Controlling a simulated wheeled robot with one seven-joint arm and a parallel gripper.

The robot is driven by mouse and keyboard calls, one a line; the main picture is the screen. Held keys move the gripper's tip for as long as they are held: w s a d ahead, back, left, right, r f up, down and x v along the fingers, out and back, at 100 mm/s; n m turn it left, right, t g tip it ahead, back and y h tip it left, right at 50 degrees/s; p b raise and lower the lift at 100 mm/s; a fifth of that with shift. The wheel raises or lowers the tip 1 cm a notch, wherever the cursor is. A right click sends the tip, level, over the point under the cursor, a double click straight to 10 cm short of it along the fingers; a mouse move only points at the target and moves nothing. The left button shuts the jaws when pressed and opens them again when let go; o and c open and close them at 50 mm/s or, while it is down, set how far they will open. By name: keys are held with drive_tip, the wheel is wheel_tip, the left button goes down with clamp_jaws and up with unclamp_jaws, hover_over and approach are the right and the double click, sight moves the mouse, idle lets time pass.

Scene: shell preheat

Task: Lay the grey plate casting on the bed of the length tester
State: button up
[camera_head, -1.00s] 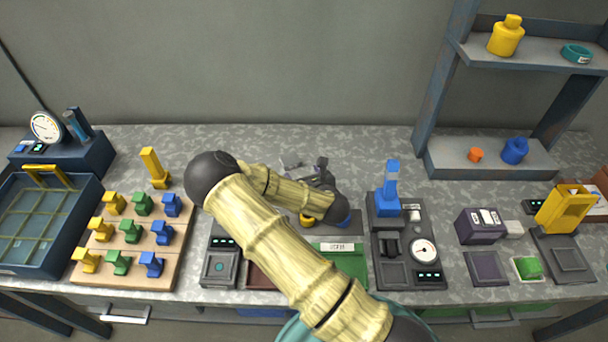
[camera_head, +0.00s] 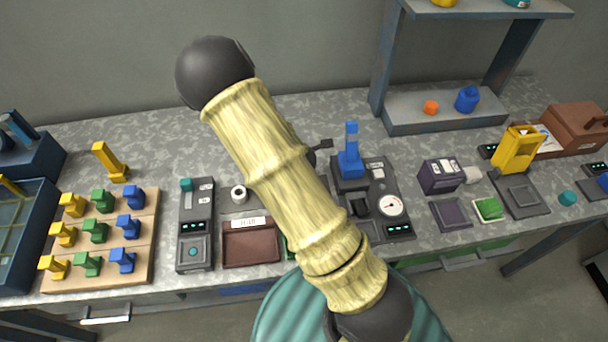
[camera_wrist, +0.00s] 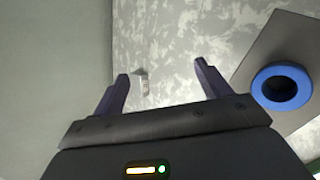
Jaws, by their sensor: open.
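My gripper (camera_wrist: 161,70) is open and empty in the wrist view, its two dark fingers apart above the speckled bench. A small pale grey piece (camera_wrist: 143,82) lies on the bench beyond and between the fingers; I cannot tell if it is the plate casting. In the head view my arm hides most of the gripper and the bench behind it. A dark instrument with a round dial (camera_head: 391,206) and a blue upright post (camera_head: 350,150) stands right of my arm; no readable label shows whether it is the length tester.
A blue ring (camera_wrist: 282,86) sits on a grey flat surface at the wrist view's right. A wooden board (camera_head: 150,230) with several coloured pieces, a dark tester (camera_head: 195,235) and a brown tray (camera_head: 250,255) are left of my arm. A shelf (camera_head: 462,115) and a yellow stand (camera_head: 515,150) are right.

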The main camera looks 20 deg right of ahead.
drive_tip(key=s+a+r+m+g+y, duration=0.1)
drive_tip(key=s+r+m+g, duration=0.2)
drive_tip(key=s+r+m, duration=0.3)
drive_tip(key=s+a+r+m+g+y, duration=0.1)
drive_tip(key=s+r+m+g, duration=0.3)
drive_tip(key=s+m, duration=1)
wheel_tip(320, 180, up, 3)
drive_tip(key=shift+a+r+m, duration=0.1)
drive_tip(key=shift+a+m, duration=0.3)
drive_tip(key=shift+a, duration=0.35)
